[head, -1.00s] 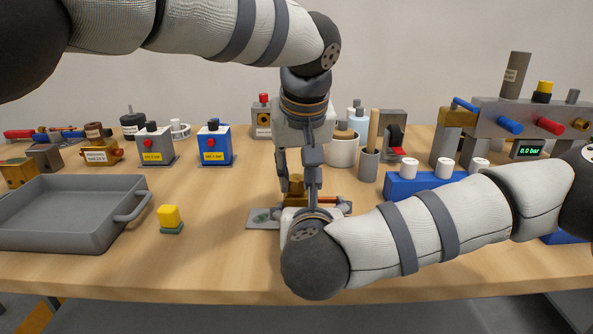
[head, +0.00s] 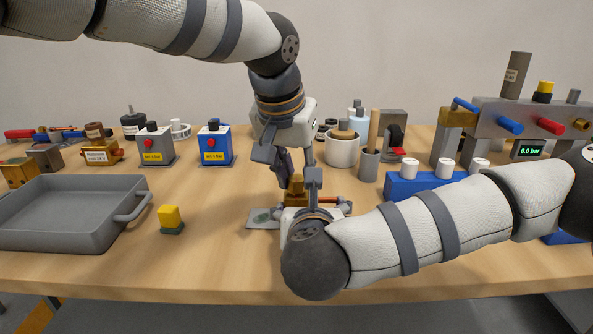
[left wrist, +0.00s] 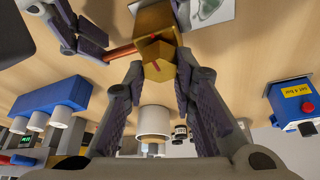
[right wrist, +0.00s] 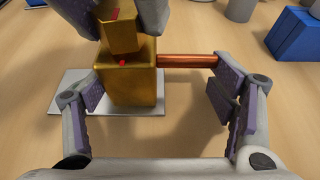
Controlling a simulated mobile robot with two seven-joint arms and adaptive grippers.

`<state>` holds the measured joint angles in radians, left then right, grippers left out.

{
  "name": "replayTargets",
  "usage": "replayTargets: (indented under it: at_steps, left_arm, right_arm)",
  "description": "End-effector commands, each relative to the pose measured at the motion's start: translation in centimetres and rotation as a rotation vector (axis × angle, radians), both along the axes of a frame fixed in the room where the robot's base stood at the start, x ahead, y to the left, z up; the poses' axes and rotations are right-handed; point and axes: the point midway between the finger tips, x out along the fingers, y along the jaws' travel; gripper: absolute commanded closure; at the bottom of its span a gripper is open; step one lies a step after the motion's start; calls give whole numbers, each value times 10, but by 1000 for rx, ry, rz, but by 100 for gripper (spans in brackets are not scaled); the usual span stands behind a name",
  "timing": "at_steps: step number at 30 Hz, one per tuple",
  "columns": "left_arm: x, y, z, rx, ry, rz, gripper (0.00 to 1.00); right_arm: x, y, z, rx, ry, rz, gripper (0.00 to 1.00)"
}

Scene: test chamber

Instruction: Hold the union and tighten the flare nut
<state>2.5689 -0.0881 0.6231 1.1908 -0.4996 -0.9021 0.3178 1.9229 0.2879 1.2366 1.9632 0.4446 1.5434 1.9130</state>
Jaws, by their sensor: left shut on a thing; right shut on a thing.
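The brass flare nut (right wrist: 121,35) stands on top of the brass union block (right wrist: 128,88). A red mark shows on each of them. A copper tube (right wrist: 187,60) runs sideways from the union. My left gripper (head: 295,181) comes down from above, shut on the nut. In the left wrist view its pads flank the nut (left wrist: 158,68). My right gripper (right wrist: 160,78) is low at the front, one pad against the union's left side and the other by the tube's far end. In the head view my right arm partly hides the union.
A grey plate (head: 264,217) lies under the union. A grey tray (head: 60,233) and a yellow-green block (head: 170,219) stand to the left. A blue rack with white caps (head: 405,187) is on the right. A white pot (head: 341,150) and a cup with a wooden handle (head: 369,163) stand behind.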

Motion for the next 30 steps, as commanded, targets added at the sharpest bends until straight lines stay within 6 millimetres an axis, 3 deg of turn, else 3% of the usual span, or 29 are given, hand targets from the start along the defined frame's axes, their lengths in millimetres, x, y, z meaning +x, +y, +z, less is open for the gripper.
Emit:
replayTargets:
  at_steps: [12, 13, 15, 25, 30]
  left_arm:
    - [0, 0, -1, 1, 2, -5, 100]
    - [0, 0, -1, 1, 2, -5, 69]
    - [0, 0, -1, 1, 2, -5, 55]
    - [-1, 1, 4, 1, 0, -4, 55]
    - [-14, 6, 40, -1, -5, -3, 55]
  right_arm:
    - [0, -1, -2, -2, 3, -2, 61]
    - [0, -1, -2, -2, 3, -2, 61]
    - [0, -1, -2, -2, 3, -2, 61]
    - [0, -1, -2, -3, 3, -2, 61]
    - [0, -1, -2, -3, 3, -2, 61]
